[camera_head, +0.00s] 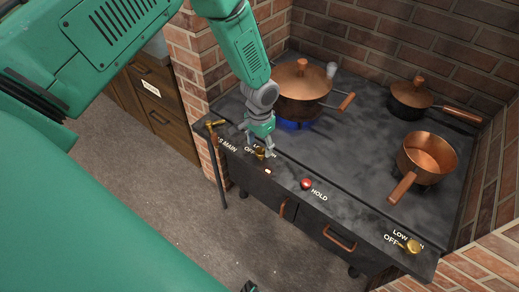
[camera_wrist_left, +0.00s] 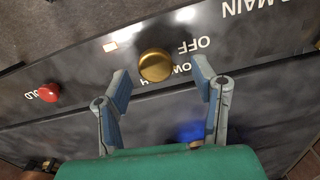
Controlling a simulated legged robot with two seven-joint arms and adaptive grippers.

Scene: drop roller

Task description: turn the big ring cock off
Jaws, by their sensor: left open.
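The brass knob (camera_head: 260,153) of the cock with OFF, LOW and HIGH lettering sits on the stove's front ledge, near its left end. In the left wrist view the round brass knob (camera_wrist_left: 156,65) lies between the fingertips. My left gripper (camera_head: 262,146) is over this knob, pointing down, and its fingers partly hide the lettering. In the wrist view the left gripper (camera_wrist_left: 161,75) is open, one finger on each side of the knob; I cannot tell whether they touch it. A blue flame (camera_head: 295,126) shows under the large copper pot (camera_head: 301,80). My right gripper is not seen.
A brass lever (camera_head: 215,123) by the MAIN label is left of the knob. A red HOLD button (camera_head: 306,184) and another brass cock (camera_head: 412,246) are to the right. A copper saucepan (camera_head: 427,155) and a dark lidded pan (camera_head: 411,98) stand on the stove. Brick walls enclose it.

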